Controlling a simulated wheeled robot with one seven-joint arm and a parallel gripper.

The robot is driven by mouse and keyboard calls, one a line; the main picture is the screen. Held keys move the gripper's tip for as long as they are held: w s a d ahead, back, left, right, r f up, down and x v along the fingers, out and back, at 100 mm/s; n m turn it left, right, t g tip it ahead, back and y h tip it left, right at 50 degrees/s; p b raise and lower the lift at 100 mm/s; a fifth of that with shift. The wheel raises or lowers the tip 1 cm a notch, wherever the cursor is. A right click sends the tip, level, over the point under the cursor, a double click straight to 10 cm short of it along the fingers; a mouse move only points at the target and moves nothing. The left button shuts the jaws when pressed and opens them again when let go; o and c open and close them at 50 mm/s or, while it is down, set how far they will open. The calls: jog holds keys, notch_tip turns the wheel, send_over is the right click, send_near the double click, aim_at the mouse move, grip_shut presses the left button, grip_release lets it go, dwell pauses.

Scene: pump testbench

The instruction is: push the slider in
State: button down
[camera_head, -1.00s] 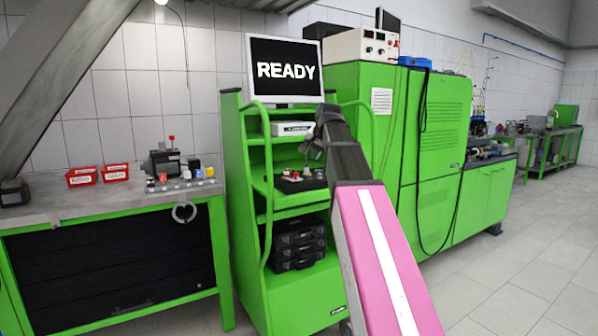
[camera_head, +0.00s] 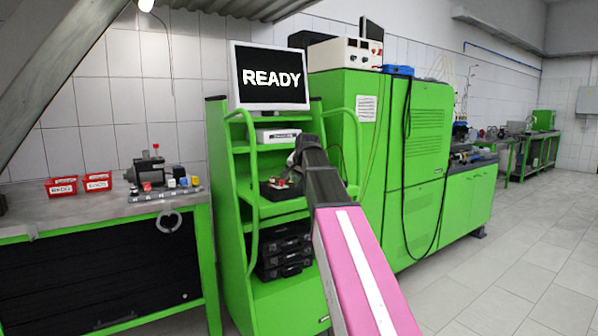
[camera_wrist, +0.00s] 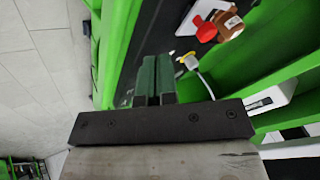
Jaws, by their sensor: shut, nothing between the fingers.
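The likely slider is the green middle shelf (camera_head: 268,209) of the trolley; no part is marked as a slider, so I cannot be certain. A black box (camera_head: 272,191) with small coloured parts stands on this shelf. In the wrist view I see a red knob (camera_wrist: 206,33), a brown part (camera_wrist: 229,25) and a grey plug (camera_wrist: 192,62) on a dark surface. My gripper (camera_wrist: 153,78) is shut and empty, beside this dark surface and green panels. In the head view my forearm hides most of the gripper and the shelf's right part; contact cannot be told.
A READY monitor (camera_head: 270,78) tops the trolley, and black cases (camera_head: 285,252) sit on a lower shelf. A workbench (camera_head: 100,208) with red bins (camera_head: 62,187) stands at left. A tall green cabinet (camera_head: 340,110) stands at right. The tiled floor (camera_head: 540,250) at right is clear.

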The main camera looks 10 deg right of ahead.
aim_at(283, 186)
jog(key=shift+w+a+f, duration=0.3)
jog(key=shift+w+a, duration=0.5)
jog(key=shift+w+a+f, duration=0.25)
jog(key=shift+w+a, duration=0.5)
jog(key=shift+w, duration=0.1)
jog(key=w, duration=0.1)
jog(key=w+a, duration=0.1)
jog(key=w, duration=0.1)
jog(key=shift+w+a, duration=0.2)
jog(key=shift+s, duration=0.1)
